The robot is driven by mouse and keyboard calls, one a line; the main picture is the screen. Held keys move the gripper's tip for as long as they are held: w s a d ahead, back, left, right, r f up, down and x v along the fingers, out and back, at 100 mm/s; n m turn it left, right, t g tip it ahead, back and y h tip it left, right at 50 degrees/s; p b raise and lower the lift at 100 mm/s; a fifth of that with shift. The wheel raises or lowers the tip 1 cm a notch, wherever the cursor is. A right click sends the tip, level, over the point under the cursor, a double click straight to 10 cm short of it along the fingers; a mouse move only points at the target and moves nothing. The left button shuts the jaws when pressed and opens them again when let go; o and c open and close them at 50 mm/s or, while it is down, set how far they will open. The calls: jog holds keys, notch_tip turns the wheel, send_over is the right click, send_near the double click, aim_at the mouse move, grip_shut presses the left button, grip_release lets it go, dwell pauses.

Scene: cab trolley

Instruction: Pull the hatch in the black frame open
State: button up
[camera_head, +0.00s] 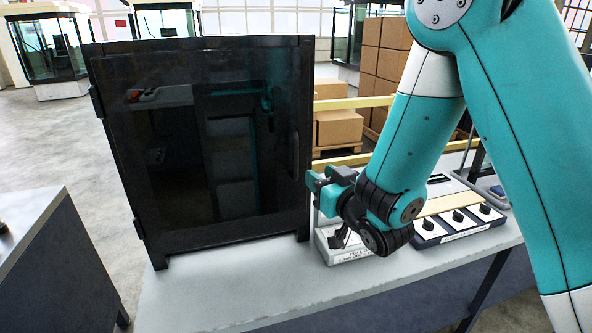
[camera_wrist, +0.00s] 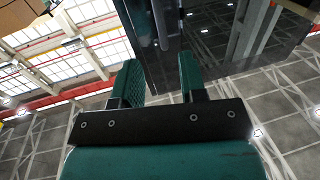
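The black frame (camera_head: 203,42) stands upright on the grey table. Its hatch (camera_head: 180,130) is a dark, reflective pane that looks shut, with hinges (camera_head: 96,101) on the left edge. A dark upright handle (camera_head: 295,152) shows faintly near the hatch's right edge. My gripper (camera_head: 318,188) is just right of the frame's right edge, at about the handle's lower end. In the wrist view my gripper (camera_wrist: 160,72) has its two teal fingers apart with nothing between them. The dark hatch (camera_wrist: 215,40) lies beyond the fingertips there, and an upright bar shows ahead of the gap.
A white box with a label (camera_head: 350,254) and a panel with black knobs (camera_head: 460,226) sit on the table (camera_head: 240,295) right of the frame, below my arm. The tabletop before the hatch is clear. A dark cabinet (camera_head: 45,255) stands at left. Cartons (camera_head: 340,128) are behind.

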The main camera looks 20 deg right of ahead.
aim_at(297, 157)
jog(key=w+p, duration=0.3)
jog(key=w+a+p, duration=0.1)
jog(key=w+p, duration=0.2)
jog(key=w+a+p, duration=0.1)
jog(key=w+p, duration=0.2)
jog(key=p, duration=0.1)
jog(key=shift+w+r, duration=0.25)
jog(key=shift+r, duration=0.15)
jog(key=shift+w+f+p, duration=0.1)
jog(key=shift+w+p, duration=0.5)
jog(key=shift+p, duration=0.4)
jog(key=shift+w+a+f+p, duration=0.15)
jog(key=shift+w+f+p, duration=0.1)
jog(key=shift+w+p, duration=0.2)
grip_shut()
